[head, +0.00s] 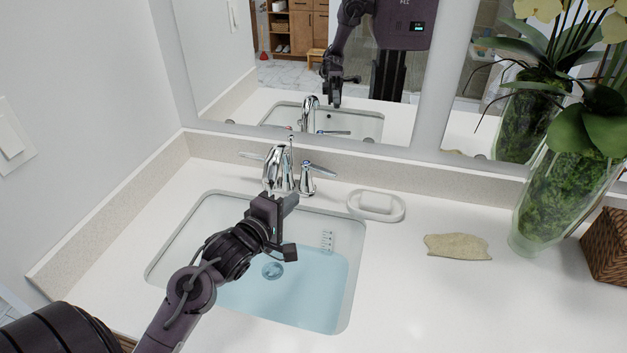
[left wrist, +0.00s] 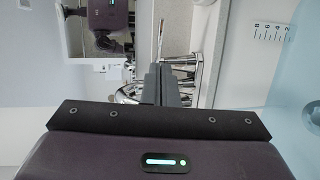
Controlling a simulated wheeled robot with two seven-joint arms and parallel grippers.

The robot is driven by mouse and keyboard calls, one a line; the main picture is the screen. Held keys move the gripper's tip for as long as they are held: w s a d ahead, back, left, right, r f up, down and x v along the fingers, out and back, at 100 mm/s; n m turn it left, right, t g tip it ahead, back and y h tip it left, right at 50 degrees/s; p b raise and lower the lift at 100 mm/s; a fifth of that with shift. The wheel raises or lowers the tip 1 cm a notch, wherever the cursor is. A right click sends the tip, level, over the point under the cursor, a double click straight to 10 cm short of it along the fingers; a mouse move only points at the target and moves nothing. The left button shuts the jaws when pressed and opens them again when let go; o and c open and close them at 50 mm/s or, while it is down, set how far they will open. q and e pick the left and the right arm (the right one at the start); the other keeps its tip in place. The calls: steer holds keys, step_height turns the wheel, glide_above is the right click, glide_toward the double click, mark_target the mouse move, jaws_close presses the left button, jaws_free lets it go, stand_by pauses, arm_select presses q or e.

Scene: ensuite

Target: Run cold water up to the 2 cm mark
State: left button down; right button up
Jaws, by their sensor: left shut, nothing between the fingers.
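The white sink basin (head: 180,245) holds pale blue water (head: 310,300) over its drain (head: 272,270). A printed scale (head: 327,241) is on the basin's back wall; in the left wrist view the scale (left wrist: 270,33) reads 8, 6, 4, 2, with the water's edge close to the 2 end. The exact level is hard to tell. The chrome faucet (head: 272,168) stands behind the basin, with a left lever (head: 251,155) and a right lever (head: 320,171). No stream shows; the spout's end is partly hidden. My left gripper (head: 291,201) is shut and empty, in front of the right lever.
A soap dish (head: 392,212) with a white bar stands right of the faucet. A beige stone-like piece (head: 458,246), a glass vase with orchids (head: 555,200) and a wicker basket (head: 608,250) are farther right. A mirror (head: 270,75) rises behind the counter. The front right counter is clear.

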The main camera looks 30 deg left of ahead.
arm_select(q)
steer(key=p, duration=0.2)
glide_toward(329, 173)
steer(key=w, duration=0.3)
steer(key=w+a+f, duration=0.1)
steer(key=w, duration=0.1)
steer(key=shift+w, duration=0.25)
steer(key=shift+w+f, duration=0.2)
steer(key=shift+w, duration=0.4)
steer(key=shift+w+d+n+y, duration=0.4)
steer(key=shift+n+y, duration=0.3)
steer(key=shift+y, duration=0.1)
steer(key=shift+w+d+n+y, duration=0.1)
steer(key=shift+w+n+y, duration=0.35)
steer(key=shift+y, duration=0.35)
steer(key=shift+w, duration=0.25)
steer(key=shift+s+d, duration=0.1)
steer(key=shift+d, duration=0.05)
